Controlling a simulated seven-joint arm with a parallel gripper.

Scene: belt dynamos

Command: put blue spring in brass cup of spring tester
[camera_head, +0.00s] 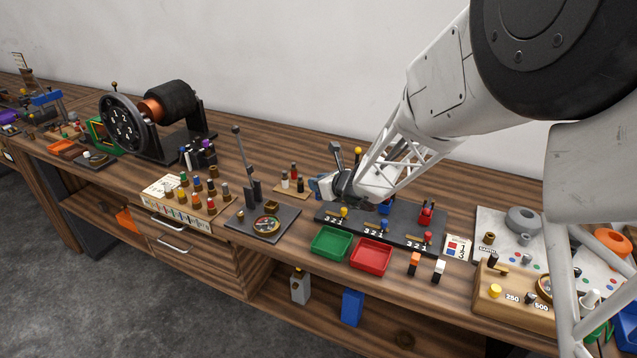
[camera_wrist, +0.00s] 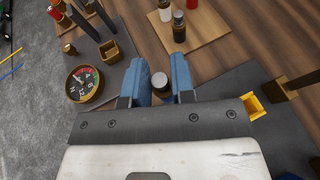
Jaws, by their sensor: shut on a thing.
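My gripper (camera_head: 321,186) has blue fingers and is above the bench, right of the spring tester. In the wrist view, my gripper (camera_wrist: 160,78) is shut on a small dark cylinder with a pale grey top (camera_wrist: 160,80); I cannot tell whether it is the blue spring. The spring tester (camera_head: 288,217) is a dark plate with upright levers and a round brass dial (camera_head: 266,225). Its square brass cup (camera_head: 271,207) looks empty in the wrist view (camera_wrist: 110,50), left of my fingers. No blue spring is clearly recognizable elsewhere.
A small wooden board (camera_head: 290,187) with several small cylinders stands behind the tester. A rack of colour-capped cylinders (camera_head: 198,207) stands left. Green (camera_head: 332,243) and red (camera_head: 371,257) trays lie in front. A dark plate with coloured knobs (camera_head: 400,236) lies under my arm.

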